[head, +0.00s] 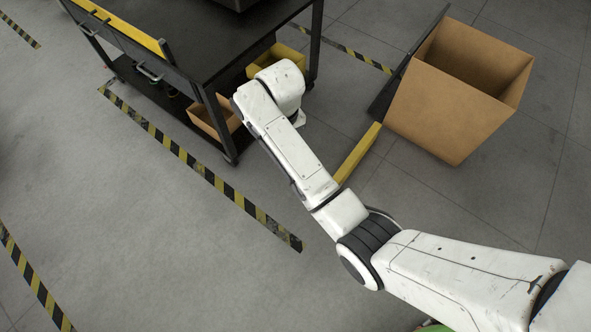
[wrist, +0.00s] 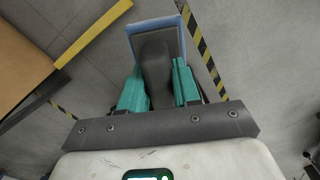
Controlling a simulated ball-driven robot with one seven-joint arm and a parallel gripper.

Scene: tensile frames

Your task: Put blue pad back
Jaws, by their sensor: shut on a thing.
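The blue pad (wrist: 154,27) shows in the wrist view as a block with blue edges and a grey face. A dark grey, handle-like part runs from it toward my gripper (wrist: 158,88). The teal fingers are shut on this part, one on each side. The pad is held out beyond the fingertips, over the grey floor. In the head view my arm's end is beside the black cart, and the fingers and the pad are hidden behind it.
An open cardboard box (head: 435,112) is at the upper right, near a yellow bar (head: 357,153). Striped tape (head: 195,166) marks the floor. The lower left floor is clear.

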